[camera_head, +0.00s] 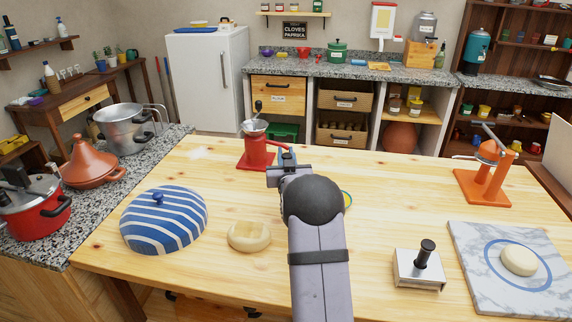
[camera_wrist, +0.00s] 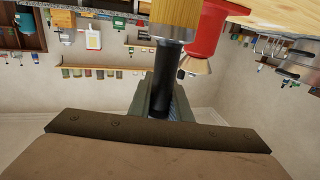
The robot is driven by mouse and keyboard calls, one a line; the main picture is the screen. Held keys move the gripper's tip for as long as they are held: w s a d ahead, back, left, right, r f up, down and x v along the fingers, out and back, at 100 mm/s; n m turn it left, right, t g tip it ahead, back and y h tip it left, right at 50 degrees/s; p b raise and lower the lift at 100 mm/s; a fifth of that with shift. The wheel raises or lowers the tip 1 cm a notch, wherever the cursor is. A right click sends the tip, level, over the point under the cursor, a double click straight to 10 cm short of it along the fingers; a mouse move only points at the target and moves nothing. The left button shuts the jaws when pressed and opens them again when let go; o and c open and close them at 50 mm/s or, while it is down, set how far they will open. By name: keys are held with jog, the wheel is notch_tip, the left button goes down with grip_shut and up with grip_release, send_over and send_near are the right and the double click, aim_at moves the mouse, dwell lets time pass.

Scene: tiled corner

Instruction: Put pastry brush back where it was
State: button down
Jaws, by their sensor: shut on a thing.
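My gripper (camera_head: 283,158) is over the wooden table, just in front of the red grinder (camera_head: 257,150), and is mostly hidden by my own arm. In the wrist view my gripper (camera_wrist: 165,100) is shut on the pastry brush (camera_wrist: 168,70), which has a black handle, a metal collar and a pale yellowish end at the top edge of the picture. The red grinder also shows in the wrist view (camera_wrist: 207,30), close beside the brush. In the head view I cannot make out the brush clearly.
A yellow-and-blue rim (camera_head: 348,200) peeks out behind my arm.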

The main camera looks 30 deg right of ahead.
jog(key=shift+f+p, duration=0.35)
jog(key=shift+f, duration=1.45)
jog(key=shift+f, duration=0.2)
jog(key=c, duration=1.6)
grip_release()
jog(key=shift+c, duration=0.2)
jog(key=shift+r, duration=0.1)
jog(key=b+v, duration=0.2)
jog(key=v, duration=1)
jog(key=shift+b, duration=0.4)
jog(key=shift+a+r, duration=0.1)
